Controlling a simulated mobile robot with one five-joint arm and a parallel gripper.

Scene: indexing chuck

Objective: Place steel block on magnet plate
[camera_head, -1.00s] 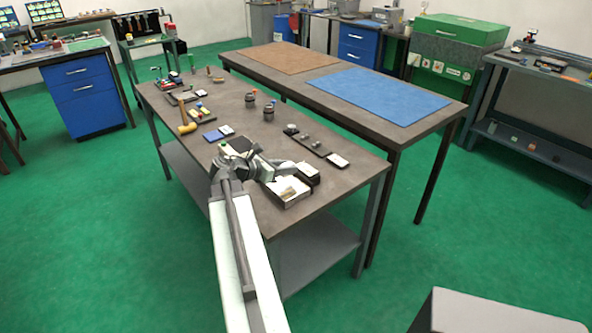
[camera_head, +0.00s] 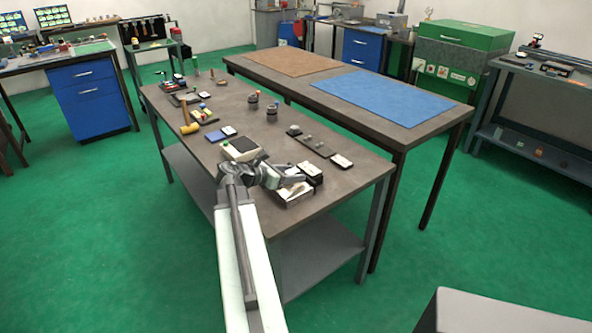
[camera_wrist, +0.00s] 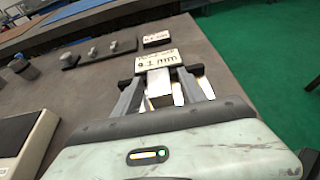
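My gripper (camera_head: 298,180) is over the front right part of the near table, at a pale open box (camera_head: 290,197). In the wrist view its two fingers (camera_wrist: 162,88) are spread apart. A grey metal block (camera_wrist: 159,88), likely the steel block, shows between them, with gaps at its sides. Whether the fingers touch it cannot be told. The likely magnet plate is a pale block with a dark top (camera_head: 240,148), left of my gripper. It also shows at the left edge of the wrist view (camera_wrist: 24,140).
Dark blocks with white labels, one (camera_head: 310,168), stand right beside the gripper. A dark strip with small knobs (camera_head: 314,144) lies behind. A second table with a blue mat (camera_head: 385,94) stands behind.

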